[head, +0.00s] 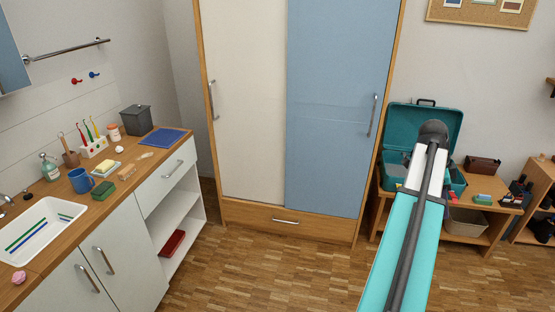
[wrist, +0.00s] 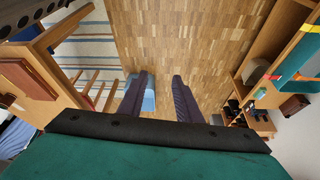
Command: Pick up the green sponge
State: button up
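The green sponge (head: 103,189) is a small dark green block in the head view. It lies on the wooden countertop (head: 72,212) at the left, beside the blue mug (head: 81,180) and in front of a dish with a yellow block (head: 105,169). In the wrist view, my gripper (wrist: 159,82) has its two dark fingers apart, with floor visible between them. It is far from the sponge, which does not show in the wrist view. In the head view my arm reaches out at the right and its fingers are hidden.
The white sink (head: 42,232) is left of the sponge. A soap bottle (head: 49,168), toothbrush holder (head: 93,148), wooden brush (head: 127,172) and blue cloth (head: 165,138) stand or lie nearby. A tall wardrobe (head: 245,100) is behind. The teal toolbox (head: 424,122) is behind my arm. Middle floor is clear.

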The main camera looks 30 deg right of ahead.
aim_at(104, 190)
jog(key=z, duration=0.1)
jog(key=i, duration=1.7)
jog(key=z, duration=0.75)
jog(key=k, duration=0.15)
jog(key=u, duration=3.7)
